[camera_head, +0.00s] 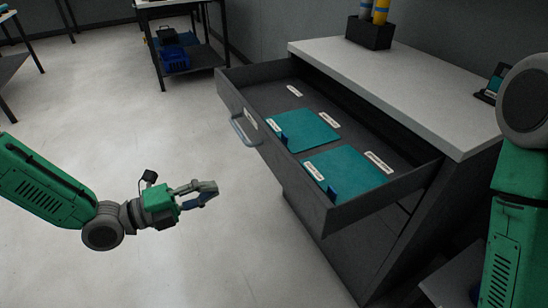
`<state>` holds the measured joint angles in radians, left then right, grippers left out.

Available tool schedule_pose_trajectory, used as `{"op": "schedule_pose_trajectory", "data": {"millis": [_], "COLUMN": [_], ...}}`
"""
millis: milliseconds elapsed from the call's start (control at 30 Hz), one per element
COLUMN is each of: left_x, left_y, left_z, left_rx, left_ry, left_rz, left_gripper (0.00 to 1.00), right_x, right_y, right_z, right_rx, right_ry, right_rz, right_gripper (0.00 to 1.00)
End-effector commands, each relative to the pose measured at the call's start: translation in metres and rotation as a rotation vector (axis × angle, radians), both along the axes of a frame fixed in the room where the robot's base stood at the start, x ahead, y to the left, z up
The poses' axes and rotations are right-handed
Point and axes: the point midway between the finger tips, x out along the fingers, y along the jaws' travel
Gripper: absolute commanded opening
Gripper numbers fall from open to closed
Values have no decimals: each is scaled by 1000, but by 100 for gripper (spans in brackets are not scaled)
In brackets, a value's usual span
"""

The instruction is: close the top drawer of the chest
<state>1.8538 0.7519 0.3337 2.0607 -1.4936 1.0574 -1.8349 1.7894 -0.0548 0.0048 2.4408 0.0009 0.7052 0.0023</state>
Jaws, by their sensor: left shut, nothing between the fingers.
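The chest (400,82) stands at the right, dark grey with a pale top. Its top drawer (305,186) is pulled out toward the left. The drawer's front carries a light handle (243,130). Inside lie two teal panels, one farther (310,130) and one nearer (352,172), with small white labels and blue pieces. My left gripper (211,192) is shut and empty, to the left of the drawer front and apart from it, nearer than the handle. My right arm shows at the right edge, but its gripper is not in view.
A dark block with yellow and blue cylinders (370,30) stands on the chest top. A small dark and teal item (492,84) sits near its right end. A worktable (185,55) with a blue bin (175,60) stands behind. The floor (130,110) at left is clear.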

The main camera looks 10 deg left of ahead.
Motion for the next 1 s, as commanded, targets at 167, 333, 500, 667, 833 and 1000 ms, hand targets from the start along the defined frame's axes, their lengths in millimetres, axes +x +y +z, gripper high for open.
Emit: {"op": "schedule_pose_trajectory", "data": {"millis": [167, 333, 500, 667, 833, 1000], "left_x": [11, 31, 52, 67, 76, 79], "left_y": [-17, -45, -74, -97, -110, -114], "left_z": [-1, -3, -3, -3, -2, -1], "left_rx": [1, -1, -1, -3, -2, -2], "left_ry": [-3, 1, 0, 3, 3, 3], "left_rz": [-4, -5, -3, -2, -1, -1], "left_gripper": [0, 0, 0, 0, 0, 0], "right_x": [-1, -1, 0, 0, 0, 0], "right_y": [0, 0, 0, 0, 0, 0], "right_z": [-3, -8, -13, -16, -18, -19], "right_rx": [0, 0, 0, 0, 0, 0], "right_ry": [1, 1, 1, 0, 0, 0], "right_rz": [0, 0, 0, 0, 0, 0], "right_gripper": [40, 40, 40, 40, 40, 40]}}
